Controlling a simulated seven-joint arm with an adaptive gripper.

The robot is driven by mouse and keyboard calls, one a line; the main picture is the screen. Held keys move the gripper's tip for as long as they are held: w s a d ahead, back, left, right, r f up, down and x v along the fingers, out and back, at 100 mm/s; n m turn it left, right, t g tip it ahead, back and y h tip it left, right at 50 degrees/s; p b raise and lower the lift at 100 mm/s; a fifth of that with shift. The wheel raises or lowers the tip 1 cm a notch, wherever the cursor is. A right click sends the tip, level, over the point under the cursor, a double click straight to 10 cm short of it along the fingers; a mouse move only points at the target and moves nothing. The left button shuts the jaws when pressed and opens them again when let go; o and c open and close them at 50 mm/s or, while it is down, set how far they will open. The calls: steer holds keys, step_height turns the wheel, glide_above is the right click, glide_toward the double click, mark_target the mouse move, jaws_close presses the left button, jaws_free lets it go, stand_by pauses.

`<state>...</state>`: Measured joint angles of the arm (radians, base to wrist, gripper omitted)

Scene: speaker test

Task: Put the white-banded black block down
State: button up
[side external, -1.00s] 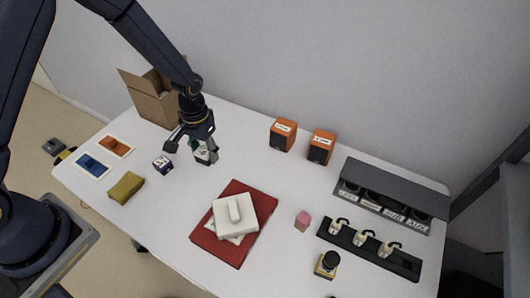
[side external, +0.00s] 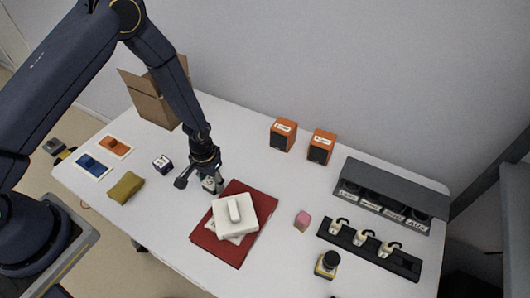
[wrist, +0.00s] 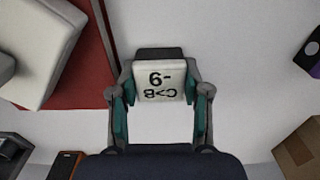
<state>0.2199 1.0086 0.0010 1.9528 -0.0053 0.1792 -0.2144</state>
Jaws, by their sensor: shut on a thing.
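My gripper (side external: 211,184) is shut on the white-banded black block. In the wrist view the block (wrist: 160,82) sits between the teal pads of my gripper (wrist: 160,103). Its white face carries dark printed characters, and a black edge shows along its far side. In the side view the block is mostly hidden by my fingers, just left of the red folder's upper left edge. I cannot tell whether it touches the table (side external: 180,215).
A red folder (side external: 215,248) with stacked white objects (side external: 235,215) lies close by on the right. A purple-black block (side external: 163,164) and an olive block (side external: 126,187) stand left. Orange speakers (side external: 283,135) and a cardboard box (side external: 155,103) stand behind. Bare table lies left of the folder.

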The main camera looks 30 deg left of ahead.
steer(key=shift+f, duration=0.15)
steer(key=o, duration=0.9)
steer(key=shift+c, duration=0.2)
step_height(320, 180, up, 15)
step_height(320, 180, up, 13)
steer(key=t, duration=0.2)
glide_above(211, 180)
steer(key=s+a, duration=0.3)
steer(key=s+a+r+t, duration=0.1)
steer(key=s+a+r, duration=0.1)
steer(key=s+r, duration=0.2)
step_height(211, 180, up, 3)
steer(key=shift+s+a+t, duration=0.3)
steer(key=shift+t, duration=0.1)
steer(key=shift+o, duration=0.2)
steer(key=s+a+r+t, duration=0.1)
steer(key=s+r, duration=0.3)
steer(key=s, duration=0.4)
steer(key=shift+a+r+t, duration=0.25)
steer(key=shift+a+t, duration=0.05)
steer(key=shift+a, duration=0.25)
steer(key=shift+s+r, duration=0.1)
steer(key=shift+s, duration=0.2)
